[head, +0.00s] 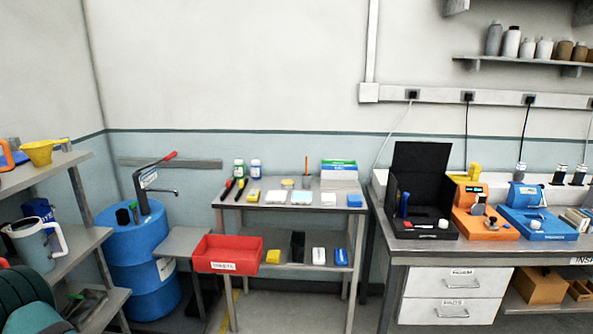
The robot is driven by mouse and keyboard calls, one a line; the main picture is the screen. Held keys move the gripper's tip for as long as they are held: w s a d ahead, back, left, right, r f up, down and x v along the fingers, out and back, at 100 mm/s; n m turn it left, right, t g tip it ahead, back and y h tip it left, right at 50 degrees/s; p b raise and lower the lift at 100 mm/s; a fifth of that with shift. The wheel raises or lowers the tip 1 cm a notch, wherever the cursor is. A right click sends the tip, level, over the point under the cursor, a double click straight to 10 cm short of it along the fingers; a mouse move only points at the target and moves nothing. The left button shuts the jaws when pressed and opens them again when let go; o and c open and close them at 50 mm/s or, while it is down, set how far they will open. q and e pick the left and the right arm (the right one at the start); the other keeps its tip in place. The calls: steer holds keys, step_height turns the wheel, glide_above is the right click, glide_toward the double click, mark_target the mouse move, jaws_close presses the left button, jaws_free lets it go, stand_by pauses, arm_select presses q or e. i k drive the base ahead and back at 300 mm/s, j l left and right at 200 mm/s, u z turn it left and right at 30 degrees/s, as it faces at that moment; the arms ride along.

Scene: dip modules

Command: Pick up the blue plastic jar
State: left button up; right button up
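Two small jars stand upright side by side at the back of the small grey middle table (228,203). The right one, a small blue jar (256,169), has a pale band and looks like the blue plastic jar. The left one, a green jar (239,169), stands close beside it. At this size I cannot make out their lids or labels clearly. Neither of my grippers is in view, and nothing is touching the jars.
Red- and black-handled tools, small boxes and pale trays lie in front of the jars. A red bin (227,254) juts out below the tabletop. A blue drum (141,262) with a pump stands left. A workbench (410,245) with a black open case (419,190) stands right.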

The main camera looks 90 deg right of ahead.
mark_target(256, 168)
steer(key=z, duration=2.7)
steer(key=i+u, duration=0.15)
steer(key=u, duration=0.45)
steer(key=i+l+u, duration=0.3)
steer(key=i, duration=0.15)
steer(key=i+l+u, duration=0.35)
steer(key=i, duration=0.05)
